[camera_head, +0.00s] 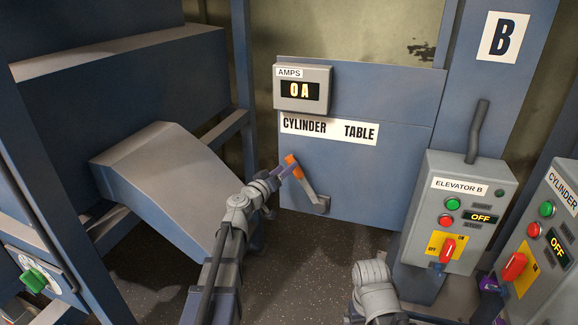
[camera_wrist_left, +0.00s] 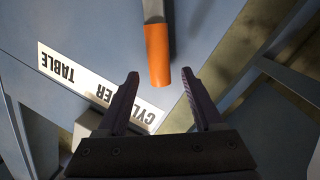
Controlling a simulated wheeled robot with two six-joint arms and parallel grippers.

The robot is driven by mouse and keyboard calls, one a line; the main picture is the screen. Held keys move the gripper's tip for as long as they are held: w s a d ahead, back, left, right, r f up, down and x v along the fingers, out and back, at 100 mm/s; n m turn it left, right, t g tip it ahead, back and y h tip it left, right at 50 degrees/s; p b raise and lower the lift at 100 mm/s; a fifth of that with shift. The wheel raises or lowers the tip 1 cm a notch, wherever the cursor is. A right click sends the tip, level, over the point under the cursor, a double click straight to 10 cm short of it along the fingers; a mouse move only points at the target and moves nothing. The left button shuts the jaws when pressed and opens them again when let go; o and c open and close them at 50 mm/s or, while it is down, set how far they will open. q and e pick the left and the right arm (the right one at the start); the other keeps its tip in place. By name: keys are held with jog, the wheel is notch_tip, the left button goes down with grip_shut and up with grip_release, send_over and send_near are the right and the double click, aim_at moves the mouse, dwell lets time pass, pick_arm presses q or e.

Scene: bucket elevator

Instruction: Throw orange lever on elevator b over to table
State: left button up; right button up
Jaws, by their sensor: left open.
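The orange lever (camera_head: 292,166) is on the blue panel of elevator B, below the label CYLINDER TABLE (camera_head: 330,130). Its grey shaft runs from a pivot at lower right up and left, so the orange grip leans to the CYLINDER side. My left gripper (camera_head: 282,173) is open at the orange grip's left in the head view. In the left wrist view, the orange grip (camera_wrist_left: 158,55) lies ahead of the open gripper (camera_wrist_left: 163,88), roughly centred between the fingers; I see no contact. My right arm shows at bottom centre; its gripper cannot be made out.
An AMPS display (camera_head: 302,88) reading 0 A is above the label. The ELEVATOR B control box (camera_head: 462,210), showing OFF, stands right of the panel, with a CYLINDER box (camera_head: 553,230) beyond. A sloped blue-grey chute (camera_head: 165,180) is left of my left arm.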

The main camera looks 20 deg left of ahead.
pick_arm(q)
jog(key=x, duration=0.2)
jog(key=shift+w+d, duration=0.1)
jog(key=shift+w, duration=0.3)
jog(key=shift+c, duration=0.4)
grip_shut()
dwell(0.7)
